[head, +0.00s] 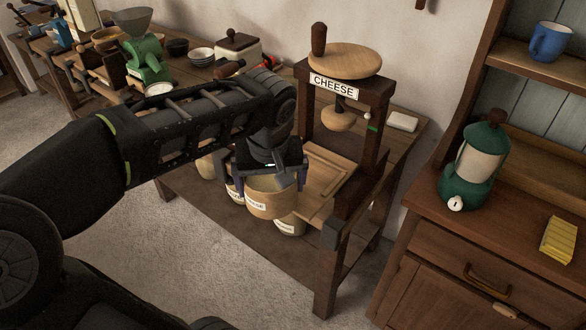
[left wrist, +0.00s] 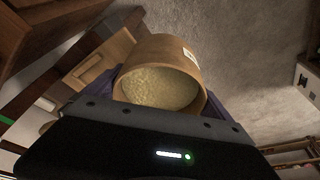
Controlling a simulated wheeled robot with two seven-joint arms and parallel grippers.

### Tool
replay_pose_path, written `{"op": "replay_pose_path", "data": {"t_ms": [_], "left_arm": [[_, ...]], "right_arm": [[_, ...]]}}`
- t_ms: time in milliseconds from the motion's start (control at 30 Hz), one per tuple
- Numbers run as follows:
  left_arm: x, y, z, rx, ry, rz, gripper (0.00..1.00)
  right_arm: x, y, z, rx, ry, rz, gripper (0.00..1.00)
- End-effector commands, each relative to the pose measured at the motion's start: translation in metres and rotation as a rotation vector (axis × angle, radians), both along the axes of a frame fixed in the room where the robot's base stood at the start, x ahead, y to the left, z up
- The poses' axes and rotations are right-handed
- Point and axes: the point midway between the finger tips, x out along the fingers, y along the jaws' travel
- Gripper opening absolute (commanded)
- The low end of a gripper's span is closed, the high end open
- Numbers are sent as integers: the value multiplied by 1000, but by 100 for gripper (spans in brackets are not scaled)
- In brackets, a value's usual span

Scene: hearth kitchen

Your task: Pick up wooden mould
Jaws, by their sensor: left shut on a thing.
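The wooden mould (head: 268,199) is a round, light-brown tub with a white label. My left gripper (head: 270,183) is shut on it and holds it in front of the cheese press (head: 344,97). In the left wrist view the mould (left wrist: 184,56) sits between the two fingers of my left gripper (left wrist: 160,92). A pale, grainy filling shows inside its open mouth. The press has a wooden board (head: 328,172), a round top disc and a hanging plunger; the board lies right of the mould. My right gripper is not in view.
Several labelled tubs (head: 290,225) stand on the low shelf beneath. A cabinet (head: 470,235) with a green lantern (head: 475,165) stands at the right.

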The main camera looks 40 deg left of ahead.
Motion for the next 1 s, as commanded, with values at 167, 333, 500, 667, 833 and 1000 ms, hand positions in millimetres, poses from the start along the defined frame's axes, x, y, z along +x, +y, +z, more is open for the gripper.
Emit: {"op": "replay_pose_path", "data": {"t_ms": [167, 333, 500, 667, 833, 1000], "left_arm": [[-32, 0, 0, 2, -5, 2, 24], [-46, 0, 1, 1, -3, 2, 24], [-49, -1, 1, 1, -2, 1, 24], [-48, -1, 1, 1, -2, 1, 24], [-48, -1, 1, 1, -3, 1, 24], [-48, -1, 1, 1, -3, 1, 24]], "right_arm": [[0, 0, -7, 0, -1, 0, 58], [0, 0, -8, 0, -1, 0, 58], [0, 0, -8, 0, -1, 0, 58], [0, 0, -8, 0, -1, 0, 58], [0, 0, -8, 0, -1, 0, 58], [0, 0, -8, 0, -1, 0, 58]]}}
